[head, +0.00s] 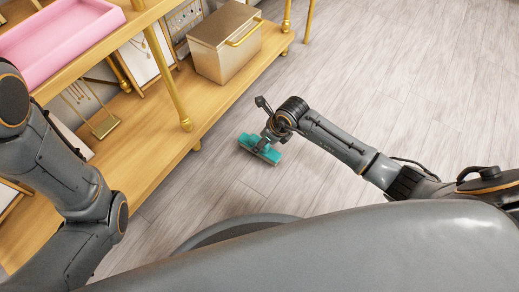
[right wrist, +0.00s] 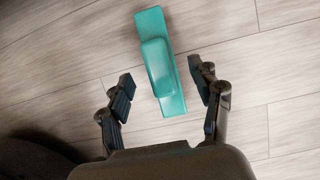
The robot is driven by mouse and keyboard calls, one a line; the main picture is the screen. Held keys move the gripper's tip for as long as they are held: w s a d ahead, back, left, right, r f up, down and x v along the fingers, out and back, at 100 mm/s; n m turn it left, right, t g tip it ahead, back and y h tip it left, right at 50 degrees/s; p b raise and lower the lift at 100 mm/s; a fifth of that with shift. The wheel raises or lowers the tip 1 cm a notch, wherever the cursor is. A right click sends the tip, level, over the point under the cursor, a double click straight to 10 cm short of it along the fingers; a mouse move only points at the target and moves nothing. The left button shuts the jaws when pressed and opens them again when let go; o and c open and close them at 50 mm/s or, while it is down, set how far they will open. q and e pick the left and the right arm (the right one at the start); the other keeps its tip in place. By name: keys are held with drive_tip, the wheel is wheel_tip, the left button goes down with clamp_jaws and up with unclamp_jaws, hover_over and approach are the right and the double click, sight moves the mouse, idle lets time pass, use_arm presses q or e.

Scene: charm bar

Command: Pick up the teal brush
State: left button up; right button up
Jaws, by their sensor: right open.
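The teal brush (head: 270,155) lies on the wooden floor below my right gripper (head: 264,141) in the head view. In the right wrist view the brush (right wrist: 155,50) is a flat teal block with a raised, rounded handle along its middle. My right gripper (right wrist: 163,90) is open, with one finger to the left of the brush's near end and one to the right. The fingers appear apart from the brush. My left arm shows at the left of the head view, but its gripper is out of sight.
A wooden shelf unit (head: 150,150) with gold posts stands at the left, its lower edge close to the brush. It holds a pink tray (head: 60,45), a gold box (head: 222,45) and jewellery displays (head: 105,125). The floor (head: 400,70) at the right is clear.

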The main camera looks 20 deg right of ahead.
drive_tip(key=b+x, duration=0.3)
drive_tip(key=x, duration=0.1)
drive_tip(key=shift+d, duration=0.1)
drive_tip(key=shift+r, duration=0.1)
drive_tip(key=c, duration=1.3)
clamp_jaws()
